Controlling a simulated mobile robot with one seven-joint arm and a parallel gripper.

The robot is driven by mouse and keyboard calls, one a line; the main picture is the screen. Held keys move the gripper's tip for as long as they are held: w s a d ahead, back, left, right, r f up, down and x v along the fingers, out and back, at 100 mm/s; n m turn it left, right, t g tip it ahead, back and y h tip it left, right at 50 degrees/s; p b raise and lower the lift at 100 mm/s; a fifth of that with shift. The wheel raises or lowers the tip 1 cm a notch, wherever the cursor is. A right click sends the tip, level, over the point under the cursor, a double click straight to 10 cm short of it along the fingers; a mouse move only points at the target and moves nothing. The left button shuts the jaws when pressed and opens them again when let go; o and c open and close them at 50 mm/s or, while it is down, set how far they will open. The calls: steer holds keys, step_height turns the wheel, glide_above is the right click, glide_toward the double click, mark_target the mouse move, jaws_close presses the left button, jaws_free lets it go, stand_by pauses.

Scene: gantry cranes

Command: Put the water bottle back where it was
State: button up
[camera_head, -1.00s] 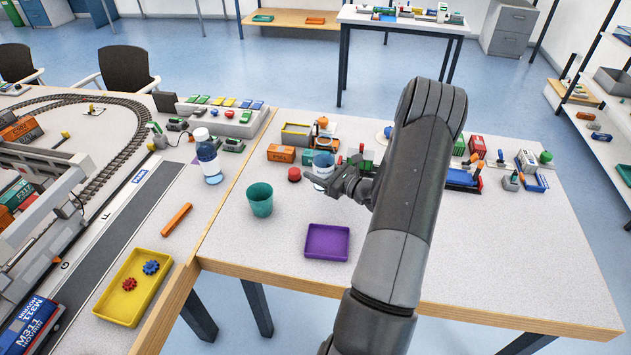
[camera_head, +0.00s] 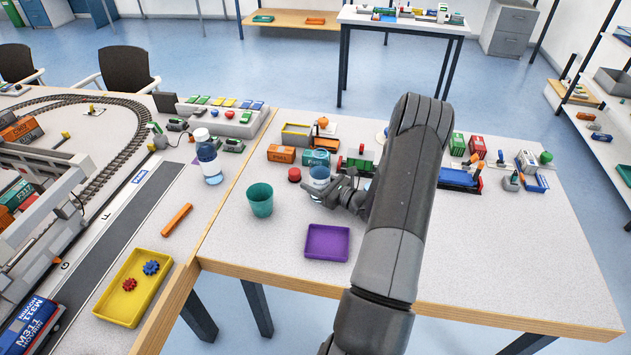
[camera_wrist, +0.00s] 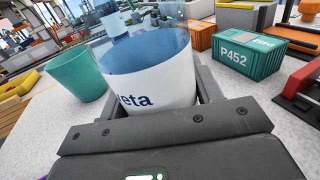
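The water bottle (camera_head: 209,160) is clear with a white cap and a blue label band. It stands upright on the left table, left of the teal cup (camera_head: 260,201), apart from my gripper. My gripper (camera_head: 327,188) is at the right table, fingers around a white cup with a blue inside (camera_head: 319,180). The wrist view shows this white cup (camera_wrist: 155,85) upright between the fingers, dark lettering facing me. The fingers look closed against its sides. Whether its base touches the table is hard to tell.
A purple tray (camera_head: 327,243) lies in front of the white cup. A red round piece (camera_head: 294,175) and a green container (camera_wrist: 237,52) are close by. A yellow tray (camera_head: 134,288) with gears and an orange bar (camera_head: 177,220) lie on the left table.

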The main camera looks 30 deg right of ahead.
steer(key=o, duration=0.4)
steer(key=shift+c, duration=0.2)
steer(key=shift+r, duration=0.15)
steer(key=v, duration=1.2)
